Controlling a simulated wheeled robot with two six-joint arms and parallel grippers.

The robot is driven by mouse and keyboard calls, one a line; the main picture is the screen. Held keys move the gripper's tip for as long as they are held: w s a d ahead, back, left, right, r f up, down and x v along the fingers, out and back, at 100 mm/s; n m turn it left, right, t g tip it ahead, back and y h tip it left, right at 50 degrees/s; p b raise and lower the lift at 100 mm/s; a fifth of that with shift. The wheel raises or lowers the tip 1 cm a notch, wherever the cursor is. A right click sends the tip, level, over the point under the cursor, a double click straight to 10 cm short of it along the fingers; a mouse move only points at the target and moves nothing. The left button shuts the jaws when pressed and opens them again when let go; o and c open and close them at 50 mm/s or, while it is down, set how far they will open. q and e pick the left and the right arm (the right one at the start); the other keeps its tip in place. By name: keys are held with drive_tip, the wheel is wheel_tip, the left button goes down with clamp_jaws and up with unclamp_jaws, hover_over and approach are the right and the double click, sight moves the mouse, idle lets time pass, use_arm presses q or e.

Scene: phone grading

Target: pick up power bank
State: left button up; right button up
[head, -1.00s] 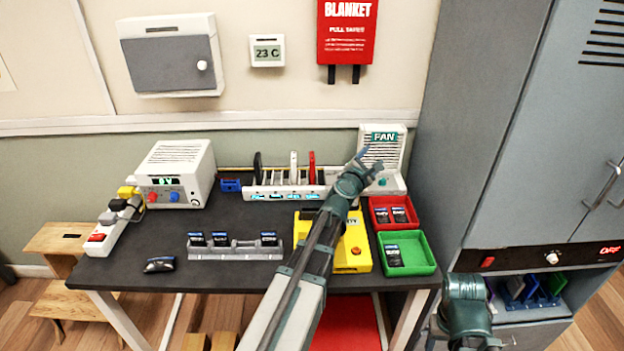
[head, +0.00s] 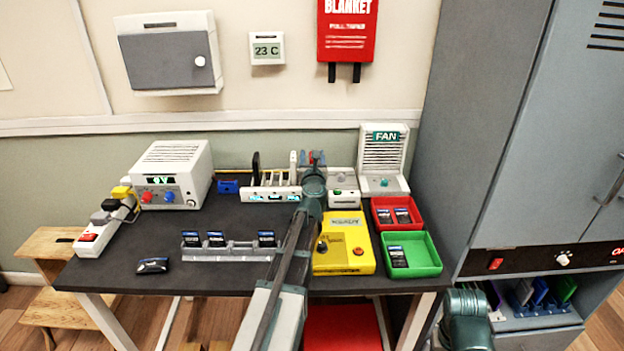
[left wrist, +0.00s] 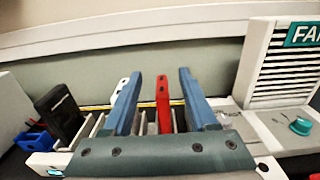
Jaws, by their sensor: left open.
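A white slotted rack (head: 262,195) stands at the back of the table, with slim upright packs in it that look like power banks. The black pack (head: 256,162) is at its left and the white pack (head: 293,160) farther right. The red pack (left wrist: 163,103) shows between the fingers of my open left gripper (left wrist: 160,88) in the left wrist view. Neither finger visibly touches it. The white pack (left wrist: 121,86) is partly hidden behind the left finger. In the head view my left gripper (head: 314,158) is over the rack's right part and hides much of the red pack.
A fan (head: 383,160) stands right of the rack. A yellow box (head: 343,262), red tray (head: 382,222) and green tray (head: 428,268) are in front of it. A grey holder (head: 215,254) with small black items is nearer. A blue block (head: 228,187) is left of the rack.

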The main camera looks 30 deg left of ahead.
use_arm(q)
wheel_tip(320, 180, down, 5)
drive_tip(key=b, duration=0.4)
drive_tip(key=shift+f, duration=0.1)
drive_tip(key=shift+w+a+r+p, duration=0.3)
drive_tip(key=shift+w+a+r, duration=0.05)
drive_tip(key=shift+w, duration=0.25)
drive_tip(key=x, duration=0.6)
clamp_jaws()
